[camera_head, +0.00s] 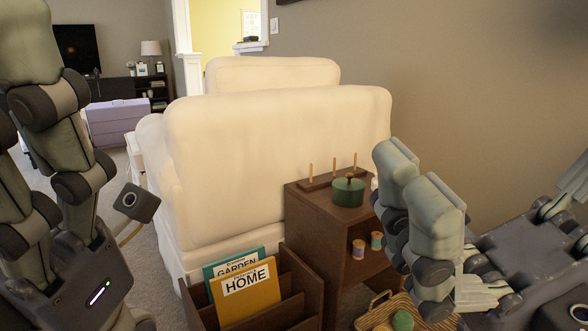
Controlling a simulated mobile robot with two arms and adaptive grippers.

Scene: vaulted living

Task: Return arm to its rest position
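My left arm comes in along the left edge, folded, with its dark wrist housing (92,290) low in the head view. The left fingertips are hidden or below the frame. My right arm and gripper (500,265) fill the lower right, in front of the side of the brown cabinet and above the wicker basket. No held object shows there. The parts overlap, so I cannot tell how far apart the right fingers are.
A cream sofa (275,150) stands ahead. A brown cabinet (312,225) carries a green lidded pot (348,193) and a peg stand (318,182); thread spools (358,249) sit on its shelf. A magazine rack (298,285) and wicker basket (385,300) are low in front.

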